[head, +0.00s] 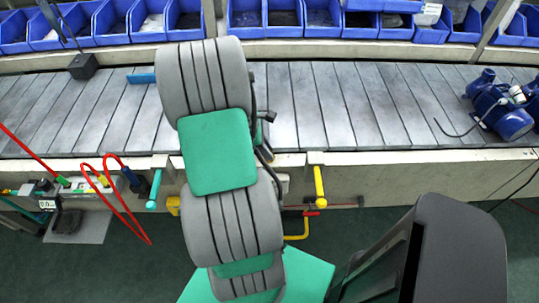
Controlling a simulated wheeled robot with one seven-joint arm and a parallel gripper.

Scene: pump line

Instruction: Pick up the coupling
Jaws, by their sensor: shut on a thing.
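My arm rises through the middle of the view and reaches over the conveyor (325,105). My gripper is hidden behind my own arm links, so neither its fingers nor anything between them shows. I cannot make out the coupling anywhere in this view. A flat blue piece (141,78) shows on the conveyor just left of my arm; its right end is hidden, and I cannot tell what it is.
A blue pump (505,112) with a cable lies on the conveyor at the right. Blue bins (305,18) line the back. A dark block (83,66) is at the upper left. A red hose (122,205) hangs in front. The conveyor's middle right is clear.

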